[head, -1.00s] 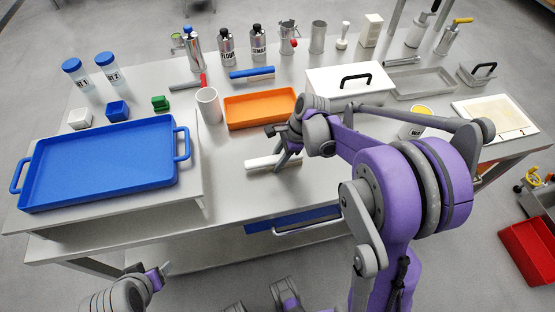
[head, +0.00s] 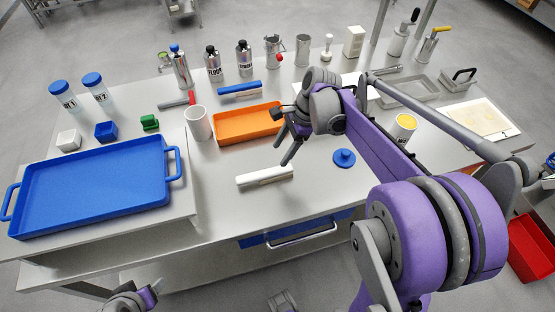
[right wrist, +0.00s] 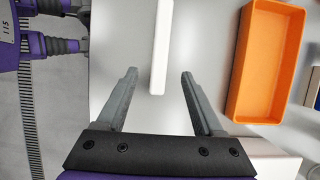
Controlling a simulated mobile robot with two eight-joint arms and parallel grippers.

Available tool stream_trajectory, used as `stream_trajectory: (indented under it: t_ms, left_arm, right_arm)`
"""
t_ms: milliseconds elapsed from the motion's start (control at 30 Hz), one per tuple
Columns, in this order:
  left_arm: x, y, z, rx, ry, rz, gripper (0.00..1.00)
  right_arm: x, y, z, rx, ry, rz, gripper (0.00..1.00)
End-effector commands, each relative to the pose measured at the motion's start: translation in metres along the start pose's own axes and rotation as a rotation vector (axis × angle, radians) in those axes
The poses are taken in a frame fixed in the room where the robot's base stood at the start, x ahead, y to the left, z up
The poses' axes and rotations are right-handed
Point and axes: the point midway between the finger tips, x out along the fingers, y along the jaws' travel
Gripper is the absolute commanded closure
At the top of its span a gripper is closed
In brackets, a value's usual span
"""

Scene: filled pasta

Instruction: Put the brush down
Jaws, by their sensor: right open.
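A long white bar (head: 265,177), which I take for the brush, lies flat on the bare steel tabletop in front of the orange tray. It also shows in the right wrist view (right wrist: 161,45), beyond and between the open fingers. My right gripper (head: 285,152) is open and empty, above and slightly behind the bar, apart from it. Its two fingers are spread in the right wrist view (right wrist: 160,76). My left gripper (head: 147,297) shows only in part at the bottom edge, low in front of the table.
The orange tray (head: 217,130) and a white cup (head: 198,123) stand behind the bar. A blue tray (head: 88,187) is on the left, a blue round lid (head: 344,158) on the right. Bottles and tins line the back. The table around the bar is clear.

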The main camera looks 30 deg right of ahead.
Motion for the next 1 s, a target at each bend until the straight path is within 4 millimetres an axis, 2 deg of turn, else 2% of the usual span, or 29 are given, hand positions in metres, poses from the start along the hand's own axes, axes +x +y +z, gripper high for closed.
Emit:
stream_trajectory:
  t_ms: [67,167,267,400,600,700,800,1000]
  left_arm:
    - [0.0,0.0,0.0,0.0,0.0,0.0,0.32]
    - [0.0,0.0,0.0,0.0,0.0,0.0,0.32]
    - [0.0,0.0,0.0,0.0,0.0,0.0,0.32]
    - [0.0,0.0,0.0,0.0,0.0,0.0,0.32]
    - [0.0,0.0,0.0,0.0,0.0,0.0,0.32]
    - [0.0,0.0,0.0,0.0,0.0,0.0,0.32]
    - [0.0,0.0,0.0,0.0,0.0,0.0,0.32]
    - [0.0,0.0,0.0,0.0,0.0,0.0,0.32]
  right_arm:
    - [-0.003,0.005,0.004,-0.035,0.01,-0.005,0.31]
    - [-0.001,0.022,0.014,-0.178,0.05,-0.022,0.31]
    - [0.006,0.051,0.028,-0.439,0.126,-0.046,0.31]
    - [0.019,0.1,0.04,-0.906,0.268,-0.069,0.31]
    - [0.039,0.153,0.04,-1.497,0.464,-0.065,0.31]
    - [0.046,0.167,0.038,-1.687,0.534,-0.056,0.31]
    - [0.051,0.174,0.036,-1.797,0.576,-0.047,0.31]
    - [0.052,0.176,0.035,-1.843,0.595,-0.042,0.31]
